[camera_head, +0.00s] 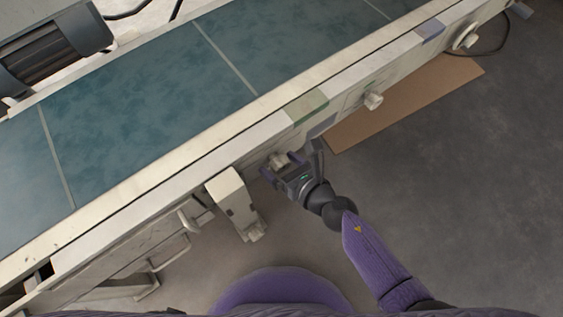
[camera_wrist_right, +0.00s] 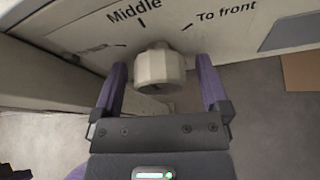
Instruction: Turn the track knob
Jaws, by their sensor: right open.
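The track knob (camera_wrist_right: 159,67) is a cream, faceted knob on the side panel of the conveyor. In the right wrist view it sits between the two purple fingers of my right gripper (camera_wrist_right: 161,85), with a gap on each side. Black labels "Middle" and "To front" stand on the panel above it. In the head view the knob (camera_head: 278,160) shows at the tips of my right gripper (camera_head: 283,168), which is open. My left gripper is not in either view.
The conveyor (camera_head: 150,105) with its teal belt runs diagonally across the head view. A cream box (camera_head: 233,200) sticks out left of my right gripper. A brown flat sheet (camera_head: 405,103) lies on the floor; grey floor is clear at right.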

